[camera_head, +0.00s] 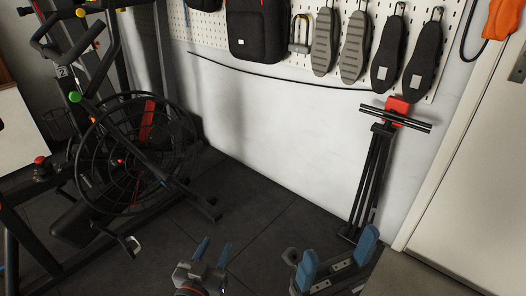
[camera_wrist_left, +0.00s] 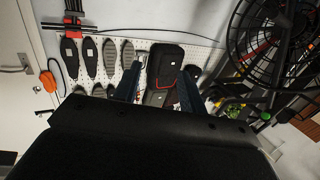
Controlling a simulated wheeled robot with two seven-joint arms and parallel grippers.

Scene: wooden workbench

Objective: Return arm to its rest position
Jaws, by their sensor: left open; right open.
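My left gripper (camera_head: 214,250) shows at the bottom centre of the head view, its two blue fingers apart with nothing between them. In the left wrist view its fingers (camera_wrist_left: 157,90) also stand apart, with the wall behind them and a dark part covering the lower half. My right gripper (camera_head: 338,256) is at the lower right of the head view, larger in the picture, with its blue finger pads wide apart and empty. Neither gripper touches anything that I can see.
An exercise bike with a caged fan wheel (camera_head: 137,155) stands at the left. A black folding frame (camera_head: 369,180) leans on the wall. A pegboard (camera_head: 205,28) holds shoes and a black bag (camera_head: 257,30). A white door (camera_head: 478,190) is at the right. The dark floor (camera_head: 265,215) between is clear.

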